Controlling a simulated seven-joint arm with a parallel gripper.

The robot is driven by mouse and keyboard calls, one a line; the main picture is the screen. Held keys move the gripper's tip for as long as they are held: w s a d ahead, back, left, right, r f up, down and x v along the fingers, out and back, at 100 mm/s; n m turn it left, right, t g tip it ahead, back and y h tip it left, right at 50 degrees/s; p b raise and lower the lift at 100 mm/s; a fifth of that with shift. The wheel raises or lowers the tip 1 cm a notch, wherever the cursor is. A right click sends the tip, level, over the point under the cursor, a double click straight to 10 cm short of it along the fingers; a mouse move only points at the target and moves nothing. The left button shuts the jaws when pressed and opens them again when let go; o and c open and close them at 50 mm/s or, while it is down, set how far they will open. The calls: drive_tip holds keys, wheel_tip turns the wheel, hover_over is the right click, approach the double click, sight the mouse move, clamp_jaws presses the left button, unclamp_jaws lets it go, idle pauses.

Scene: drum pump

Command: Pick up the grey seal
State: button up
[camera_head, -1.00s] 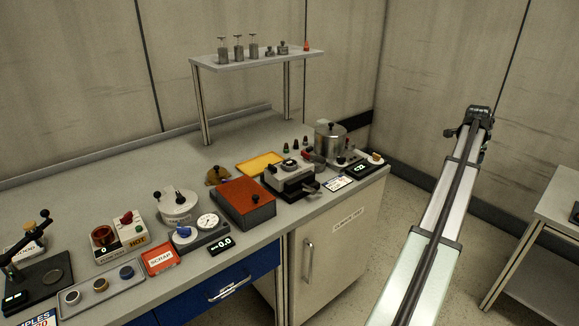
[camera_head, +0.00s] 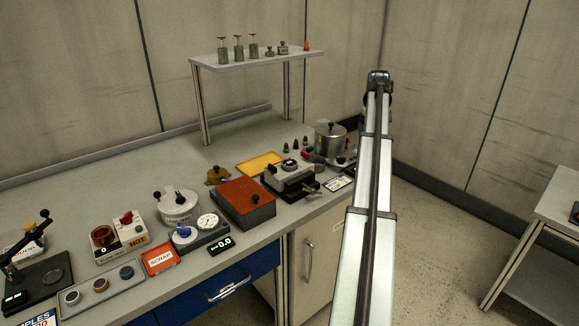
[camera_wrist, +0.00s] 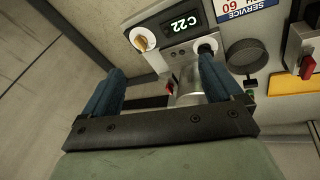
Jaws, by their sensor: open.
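A grey tray (camera_head: 110,299) lies at the front left of the bench in the head view. Which is the grey seal is hard to tell at this size. My gripper (camera_wrist: 162,66) shows in the wrist view with its two blue fingers apart. No held thing is visible between them. It faces the device with the C22 display (camera_wrist: 180,22), far right of the tray. My arm hides the gripper in the head view.
Between the tray and the device stand a red SCRAP bin (camera_head: 160,260), a gauge unit (camera_head: 205,226), a red-topped box (camera_head: 245,203) and a clamp-like machine (camera_head: 290,178). A raised shelf (camera_head: 255,60) with weights stands behind. Bare bench lies at the back left.

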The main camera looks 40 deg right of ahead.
drive_tip(key=w+a+r+n+y, duration=0.1)
drive_tip(key=w+a+n, duration=0.4)
drive_tip(key=a+n, duration=0.15)
drive_tip(key=w+a+n+y, duration=0.1)
drive_tip(key=w+a+n, duration=0.4)
drive_tip(key=a, duration=0.2)
drive_tip(key=n+g+y, duration=0.1)
drive_tip(key=n+g, duration=0.1)
drive_tip(key=n, duration=0.8)
hover_over(289, 162)
drive_tip(key=f, duration=0.6)
drive_tip(key=shift+s+f, duration=0.3)
drive_tip(key=shift+s, duration=0.1)
drive_tip(key=shift+w+d+f, duration=0.1)
drive_tip(key=shift+w+f, duration=0.1)
drive_tip(key=shift+f, duration=1.2)
drive_tip(key=shift+w+f, duration=0.15)
drive_tip(key=shift+f, duration=1.2)
drive_tip(key=c, duration=1.1)
drive_tip(key=shift+r, duration=0.15)
